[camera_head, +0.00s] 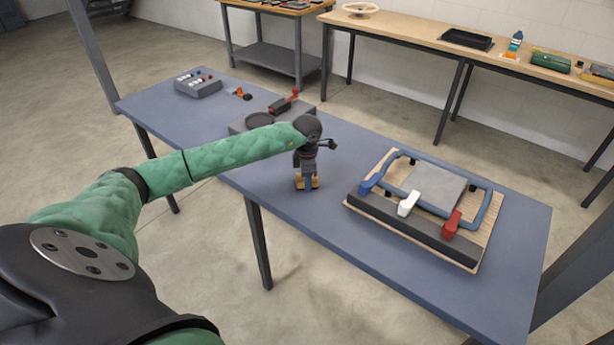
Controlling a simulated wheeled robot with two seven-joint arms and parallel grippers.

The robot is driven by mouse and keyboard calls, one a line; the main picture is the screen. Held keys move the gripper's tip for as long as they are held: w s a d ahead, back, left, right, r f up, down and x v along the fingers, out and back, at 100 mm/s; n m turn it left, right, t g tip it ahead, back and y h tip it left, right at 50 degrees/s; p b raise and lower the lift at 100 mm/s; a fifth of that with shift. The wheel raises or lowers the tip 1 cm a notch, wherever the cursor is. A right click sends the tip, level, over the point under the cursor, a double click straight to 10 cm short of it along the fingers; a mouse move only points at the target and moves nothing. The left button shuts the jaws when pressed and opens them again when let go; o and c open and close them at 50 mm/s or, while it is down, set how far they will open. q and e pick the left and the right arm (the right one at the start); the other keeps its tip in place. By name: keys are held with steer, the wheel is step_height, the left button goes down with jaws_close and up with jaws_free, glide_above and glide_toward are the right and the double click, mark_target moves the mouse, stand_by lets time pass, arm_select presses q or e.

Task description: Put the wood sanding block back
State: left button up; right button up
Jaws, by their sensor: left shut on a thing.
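My left gripper (308,180) points down over the middle of the blue table, near its front edge. It is shut on the wood sanding block (299,183), a small tan piece that shows on both sides of the fingers. The fingers hide the middle of the block. I cannot tell whether the block touches the tabletop or is just above it. My right gripper is not in view.
On the blue table (270,185), a wooden board (490,228) with a blue tube and coloured levers lies to the right. A grey base with a red-handled part (285,103) and a grey box (198,88) are behind and left. Bare tabletop lies between gripper and board.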

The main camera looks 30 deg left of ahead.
arm_select(q)
steer(key=shift+f, duration=0.1)
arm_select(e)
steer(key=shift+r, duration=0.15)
arm_select(q)
steer(key=o, duration=1)
steer(key=shift+c, duration=0.2)
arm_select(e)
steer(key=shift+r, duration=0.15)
arm_select(q)
steer(key=shift+r, duration=0.4)
step_height(320, 180, up, 12)
steer(key=b, duration=0.5)
steer(key=shift+f, duration=0.25)
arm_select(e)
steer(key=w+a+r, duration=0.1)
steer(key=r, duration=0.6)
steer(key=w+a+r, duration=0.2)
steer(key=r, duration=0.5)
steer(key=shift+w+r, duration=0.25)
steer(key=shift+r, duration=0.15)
arm_select(q)
steer(key=shift+f, duration=0.1)
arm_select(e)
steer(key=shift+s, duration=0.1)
